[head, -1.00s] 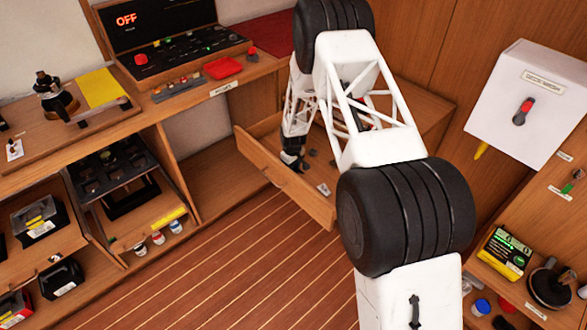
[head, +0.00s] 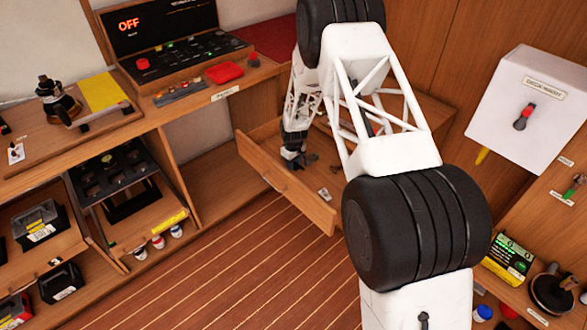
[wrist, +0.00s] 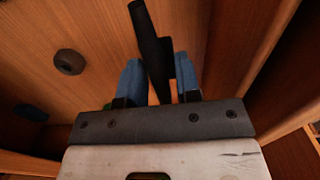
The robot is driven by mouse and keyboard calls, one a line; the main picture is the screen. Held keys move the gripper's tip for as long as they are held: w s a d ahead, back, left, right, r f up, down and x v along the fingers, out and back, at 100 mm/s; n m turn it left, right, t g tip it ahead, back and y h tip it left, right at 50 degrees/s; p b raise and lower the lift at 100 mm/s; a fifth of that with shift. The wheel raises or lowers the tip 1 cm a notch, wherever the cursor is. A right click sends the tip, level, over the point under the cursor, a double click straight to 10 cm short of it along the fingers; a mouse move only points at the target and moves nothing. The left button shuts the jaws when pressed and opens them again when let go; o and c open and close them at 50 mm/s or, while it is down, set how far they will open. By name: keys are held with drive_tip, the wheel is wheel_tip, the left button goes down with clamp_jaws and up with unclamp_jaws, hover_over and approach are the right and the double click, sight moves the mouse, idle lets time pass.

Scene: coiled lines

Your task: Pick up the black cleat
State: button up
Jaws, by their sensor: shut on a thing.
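My gripper (wrist: 160,82) is shut on the black cleat (wrist: 150,40) in the wrist view. The cleat is a long dark bar with a thicker middle, held between two blue finger pads and sticking out beyond them. In the head view my gripper (head: 294,158) is low inside the open wooden drawer (head: 290,193). The cleat cannot be told apart from the dark fingers there. Whether it still touches the drawer floor is unclear.
A dark round piece (wrist: 69,62) and a bluish piece (wrist: 30,112) lie in the drawer, left of my gripper in the wrist view. Drawer walls stand close around. A white box (head: 530,110) hangs at right. A shelf unit with a control panel (head: 185,65) stands at left.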

drive_tip(key=shift+r, duration=2.5)
